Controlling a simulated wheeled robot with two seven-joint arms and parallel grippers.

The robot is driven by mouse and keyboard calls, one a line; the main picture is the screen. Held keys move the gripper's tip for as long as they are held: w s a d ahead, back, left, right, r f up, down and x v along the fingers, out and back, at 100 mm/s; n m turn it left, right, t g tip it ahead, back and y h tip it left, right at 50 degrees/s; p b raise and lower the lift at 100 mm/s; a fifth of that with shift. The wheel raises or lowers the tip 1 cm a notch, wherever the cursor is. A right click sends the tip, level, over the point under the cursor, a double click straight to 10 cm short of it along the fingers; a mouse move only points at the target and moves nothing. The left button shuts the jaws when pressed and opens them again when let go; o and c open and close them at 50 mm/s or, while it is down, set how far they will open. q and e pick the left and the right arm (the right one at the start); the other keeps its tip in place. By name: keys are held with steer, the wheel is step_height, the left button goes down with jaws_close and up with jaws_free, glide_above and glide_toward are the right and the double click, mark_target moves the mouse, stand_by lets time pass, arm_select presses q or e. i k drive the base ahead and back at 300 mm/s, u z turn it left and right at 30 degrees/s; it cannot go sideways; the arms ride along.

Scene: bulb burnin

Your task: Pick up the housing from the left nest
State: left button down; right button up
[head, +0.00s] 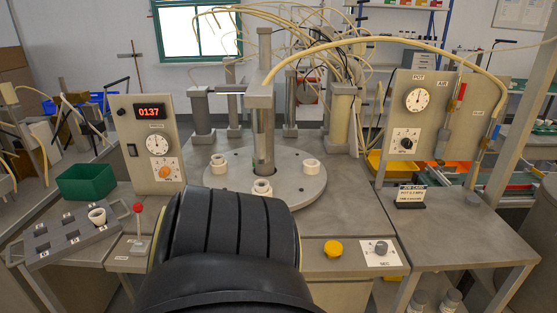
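A round grey turntable (290,196) stands on the bench behind my dark arm link. A white ring-shaped piece, which looks like a housing or its nest (219,164), sits at its left side. Similar white pieces sit at its right (311,166) and front (262,187). I cannot tell whether the left one is a housing seated in a nest. A white cup-like part (97,215) sits in a grey slotted rack (72,240) at the far left. Neither gripper shows; my large dark arm link fills the lower middle and hides the bench front.
A red-knobbed lever (138,222), a green bin (86,182) and a display panel (150,144) stand left. A yellow button (333,249) and a small sign (410,196) are right. The right bench is mostly clear.

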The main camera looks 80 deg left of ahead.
mark_target(218, 164)
steer(key=u, duration=2.15)
